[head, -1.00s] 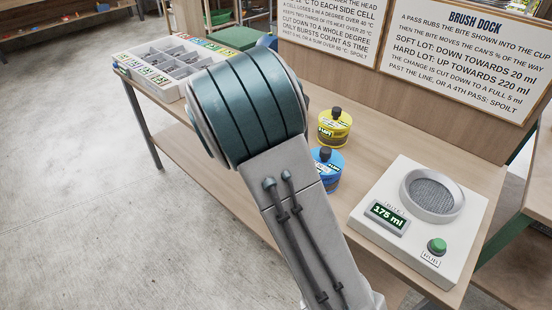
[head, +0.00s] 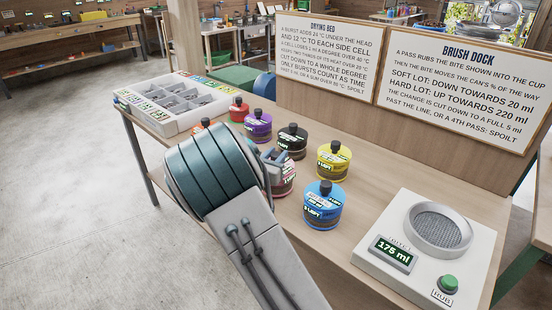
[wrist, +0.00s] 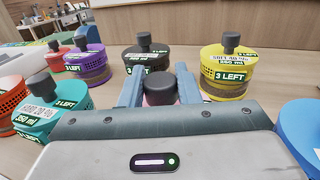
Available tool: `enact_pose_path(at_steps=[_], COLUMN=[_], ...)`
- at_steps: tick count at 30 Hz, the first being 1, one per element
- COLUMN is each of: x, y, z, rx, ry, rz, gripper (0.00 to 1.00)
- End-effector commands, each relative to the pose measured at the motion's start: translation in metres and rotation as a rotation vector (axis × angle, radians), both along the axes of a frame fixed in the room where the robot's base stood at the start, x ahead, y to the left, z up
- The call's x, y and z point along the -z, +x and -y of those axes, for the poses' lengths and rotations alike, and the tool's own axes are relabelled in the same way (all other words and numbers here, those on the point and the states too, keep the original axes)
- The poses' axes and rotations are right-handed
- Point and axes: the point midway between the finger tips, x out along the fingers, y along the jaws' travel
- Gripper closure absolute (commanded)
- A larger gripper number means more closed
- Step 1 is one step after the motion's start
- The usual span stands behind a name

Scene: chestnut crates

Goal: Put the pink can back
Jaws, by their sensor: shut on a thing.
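The pink can (head: 285,182) is partly hidden behind my arm in the head view, with a label and a dark band showing. In the wrist view its pink top (wrist: 160,98) and dark knob sit between the two blue-grey fingers. My gripper (head: 273,157) is shut on it, reaching down from above; the wrist view also shows my gripper (wrist: 159,90). The can is at or close to the tabletop; I cannot tell whether it touches. It is in front of the black can (head: 291,141) and left of the blue can (head: 322,205).
A yellow can (head: 333,162), purple can (head: 257,127) and red can (head: 238,108) stand nearby. A teal can (wrist: 45,108) is close on the left. The brush dock (head: 425,250) reads 175 ml at right. A compartment tray (head: 150,120) is at back left. Sign boards stand behind.

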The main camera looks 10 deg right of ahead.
Motion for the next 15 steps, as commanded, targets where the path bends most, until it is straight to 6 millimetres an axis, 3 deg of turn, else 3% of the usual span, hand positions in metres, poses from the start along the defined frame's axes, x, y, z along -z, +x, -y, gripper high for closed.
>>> enact_pose_path(at_steps=[12,13,15], x=[0.0086,0.0098,0.0088], y=[0.0002,0.0,0.0], z=[0.0,-0.0002,-0.0002], rx=[0.0,0.0,0.0], ry=[-0.001,0.0,0.0], rz=[0.004,0.001,0.001], gripper=[1.0,0.68,0.49])
